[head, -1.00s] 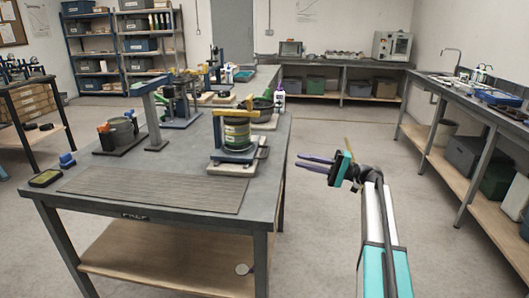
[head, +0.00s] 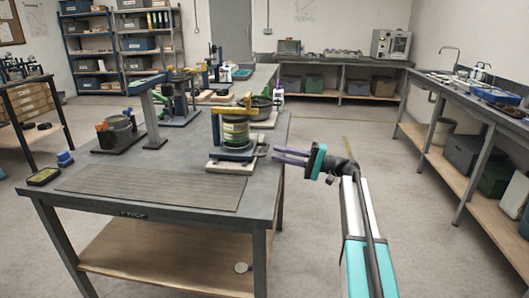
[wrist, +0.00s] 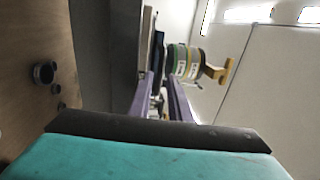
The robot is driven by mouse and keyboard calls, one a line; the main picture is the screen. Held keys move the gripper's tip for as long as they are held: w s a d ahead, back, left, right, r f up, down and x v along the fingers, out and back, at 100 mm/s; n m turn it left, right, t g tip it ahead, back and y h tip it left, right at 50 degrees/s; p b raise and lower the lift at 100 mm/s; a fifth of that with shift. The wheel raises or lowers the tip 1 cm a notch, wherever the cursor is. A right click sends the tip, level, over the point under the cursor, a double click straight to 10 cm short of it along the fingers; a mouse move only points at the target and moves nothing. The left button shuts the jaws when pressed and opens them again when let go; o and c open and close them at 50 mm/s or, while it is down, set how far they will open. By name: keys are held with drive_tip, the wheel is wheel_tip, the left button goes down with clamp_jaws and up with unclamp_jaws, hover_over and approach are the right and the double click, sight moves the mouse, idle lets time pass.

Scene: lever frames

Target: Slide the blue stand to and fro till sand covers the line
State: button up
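The blue stand (head: 232,154) sits on a pale base plate (head: 232,167) on the near bench. A dark green jar with a yellowish label (head: 235,131) stands upright on it, under a yellow clamp bar (head: 231,112). The line and the sand level cannot be made out. My gripper (head: 276,155) is open and empty just off the bench's right edge, right of the stand and apart from it. In the wrist view the scene is turned sideways; the jar (wrist: 183,60) and the stand (wrist: 158,55) show beyond my purple fingers (wrist: 163,98).
A ribbed grey mat (head: 150,188) covers the bench front. A dark pan (head: 259,108) and a white bottle (head: 279,90) stand behind the jar. A blue-topped post (head: 149,110) and a grey pot (head: 118,127) are to the left. The floor right of the bench is clear.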

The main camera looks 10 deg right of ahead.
sight(266, 148)
drive_tip(key=shift+x, duration=2.85)
clamp_jaws()
